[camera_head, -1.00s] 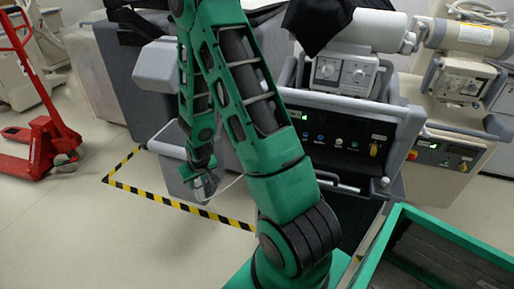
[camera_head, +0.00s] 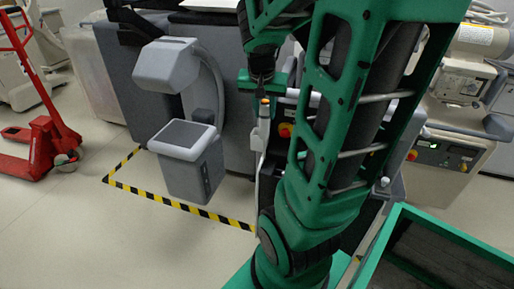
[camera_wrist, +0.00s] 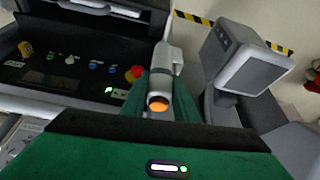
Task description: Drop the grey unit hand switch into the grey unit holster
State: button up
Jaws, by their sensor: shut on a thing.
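The hand switch (camera_head: 264,111) is a slim pale grey cylinder with an orange button at its upper end. It stands roughly upright beneath my gripper (camera_head: 263,98), beside the grey unit. In the wrist view the switch (camera_wrist: 165,75) lies ahead of my green palm, with its orange end towards the camera. My gripper is shut on it, though the fingertips are hard to make out. The grey unit's black control panel (camera_wrist: 65,75) is to the left in the wrist view. I cannot tell the holster apart from the switch and the grey parts around it.
A grey box on a stand (camera_head: 188,155) is left of my gripper, with a grey head (camera_head: 165,65) above it. A green-rimmed bin (camera_head: 440,232) is at the lower right. A red pallet jack (camera_head: 45,145) stands far left. Open floor lies at the lower left.

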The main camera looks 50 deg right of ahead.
jog(key=s+r+m, duration=0.1)
jog(key=s+r, duration=0.1)
jog(key=s, duration=0.1)
send_over(259, 140)
jog(key=w+d, duration=0.2)
notch_tip(259, 140, down, 6)
jog(key=f, duration=0.1)
jog(key=shift+d+f+g, duration=0.1)
jog(key=shift+f+g, duration=0.2)
jog(key=shift+f, duration=1.45)
jog(key=shift+f, duration=0.6)
jog(key=o, duration=1.1)
jog(key=shift+o, duration=0.2)
